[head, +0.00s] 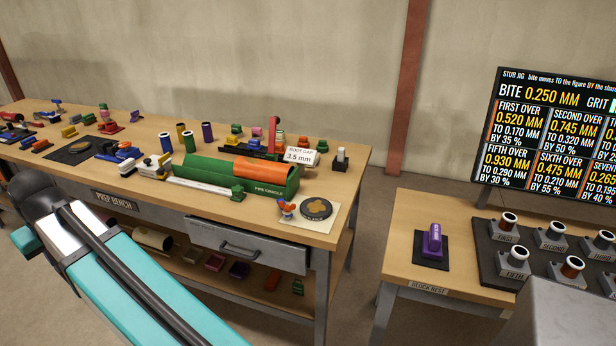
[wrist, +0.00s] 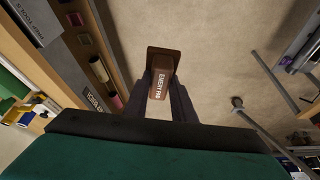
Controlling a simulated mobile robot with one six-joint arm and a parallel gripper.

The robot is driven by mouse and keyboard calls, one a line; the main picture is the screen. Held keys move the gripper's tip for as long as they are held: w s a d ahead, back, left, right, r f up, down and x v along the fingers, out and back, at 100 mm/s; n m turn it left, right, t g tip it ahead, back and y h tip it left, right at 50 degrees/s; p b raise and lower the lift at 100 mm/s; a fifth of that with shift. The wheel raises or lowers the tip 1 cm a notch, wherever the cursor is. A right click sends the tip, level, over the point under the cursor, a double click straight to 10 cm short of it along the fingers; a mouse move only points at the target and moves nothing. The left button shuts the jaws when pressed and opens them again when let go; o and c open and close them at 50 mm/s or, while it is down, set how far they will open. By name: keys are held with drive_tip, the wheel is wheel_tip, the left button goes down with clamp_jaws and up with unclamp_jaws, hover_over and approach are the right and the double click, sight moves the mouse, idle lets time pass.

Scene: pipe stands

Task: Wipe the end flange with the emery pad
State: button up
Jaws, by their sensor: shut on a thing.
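The emery pad (wrist: 158,84) is a brown block with a wider dark-brown plate at its far end and white lettering, seen in the wrist view. My gripper (wrist: 161,88) is shut on it, with a dark finger on each side. The pad is held over bare floor beside the prep bench. My gripper and the pad do not show in the head view. I cannot tell for certain which part is the end flange; an orange pipe (head: 264,170) lies in the green pipe cradle (head: 275,187) on the bench.
The prep bench (head: 350,163) is crowded with small tools. A round dark disc (head: 316,208) lies on a pale mat at its near right corner. A drawer (head: 250,246) and lower shelf are below. The block rest table (head: 398,224) holds a purple block (head: 432,240); floor lies between.

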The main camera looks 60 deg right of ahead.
drive_tip(key=s+d+m+g+h+p, duration=0.1)
drive_tip(key=s+d+m, duration=0.25)
drive_tip(key=d, duration=0.95)
drive_tip(key=s+d+f+m+g+h, duration=0.15)
drive_tip(key=d+m, duration=0.35)
drive_tip(key=d, duration=0.7)
drive_tip(key=s+d+m+h+p, duration=0.15)
drive_tip(key=s+d+m, duration=0.3)
drive_tip(key=d, duration=0.85)
drive_tip(key=s+d+m+g+p, duration=0.1)
drive_tip(key=s+d+m+g, duration=0.4)
drive_tip(key=s+d+m, duration=0.8)
drive_tip(key=s+d, duration=1.3)
drive_tip(key=s, duration=0.1)
drive_tip(key=shift+s+d+f+y+p, duration=0.3)
drive_tip(key=shift+s+d+f+y, duration=0.05)
drive_tip(key=shift+s+f+y, duration=0.05)
drive_tip(key=shift+f, duration=0.1)
